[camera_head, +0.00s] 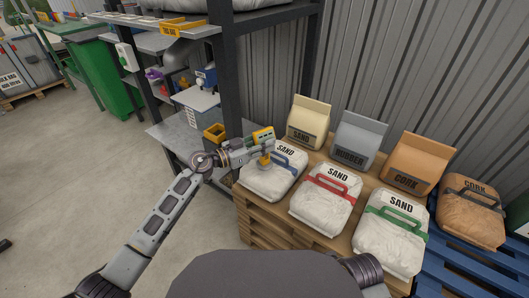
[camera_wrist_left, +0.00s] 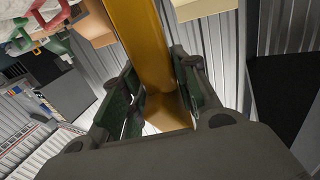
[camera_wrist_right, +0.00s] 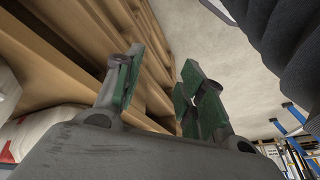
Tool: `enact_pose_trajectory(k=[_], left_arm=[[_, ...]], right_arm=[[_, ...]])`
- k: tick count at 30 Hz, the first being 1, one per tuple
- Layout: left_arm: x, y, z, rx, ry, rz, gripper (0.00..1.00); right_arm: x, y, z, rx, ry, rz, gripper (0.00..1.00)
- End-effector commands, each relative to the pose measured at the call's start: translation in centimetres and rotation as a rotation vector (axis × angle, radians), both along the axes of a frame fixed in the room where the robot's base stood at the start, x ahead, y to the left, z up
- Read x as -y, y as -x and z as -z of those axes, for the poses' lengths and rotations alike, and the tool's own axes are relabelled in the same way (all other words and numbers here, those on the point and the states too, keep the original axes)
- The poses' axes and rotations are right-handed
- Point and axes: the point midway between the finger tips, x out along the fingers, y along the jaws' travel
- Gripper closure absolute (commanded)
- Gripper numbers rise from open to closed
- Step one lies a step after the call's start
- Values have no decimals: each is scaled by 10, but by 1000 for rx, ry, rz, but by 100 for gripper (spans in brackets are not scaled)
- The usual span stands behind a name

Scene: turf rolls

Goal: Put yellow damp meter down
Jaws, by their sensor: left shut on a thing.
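The yellow damp meter (camera_head: 263,135) is in my left gripper (camera_head: 257,149), above the white sand bag with the blue handle (camera_head: 268,182). Part of its yellow body shows below the fingers, close over the bag; I cannot tell whether it touches. In the left wrist view the yellow meter (camera_wrist_left: 146,45) runs between the fingers of my left gripper (camera_wrist_left: 165,100), which are shut on it. In the right wrist view my right gripper (camera_wrist_right: 155,90) is open and empty, beside wooden slats.
Sand bags with red (camera_head: 326,198) and green (camera_head: 391,232) handles lie on the wooden pallet (camera_head: 252,222). Upright paper bags, such as the rubber one (camera_head: 357,139), stand behind.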

Motion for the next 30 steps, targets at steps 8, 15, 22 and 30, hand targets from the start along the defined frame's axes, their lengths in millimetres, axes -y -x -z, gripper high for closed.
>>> enact_pose_trajectory(k=[8, 15, 22, 30], left_arm=[[0, 0, 6, 0, 2, 0, 100], [0, 0, 26, 1, 2, -1, 100], [0, 0, 40, 2, 1, 0, 100], [0, 0, 40, 2, 1, 0, 100]], right_arm=[[-2, -3, 5, 14, -10, 1, 60], [-11, -4, 38, 43, -53, 8, 60], [-16, -7, 54, 73, -83, 17, 60], [-16, -8, 55, 78, -87, 19, 60]])
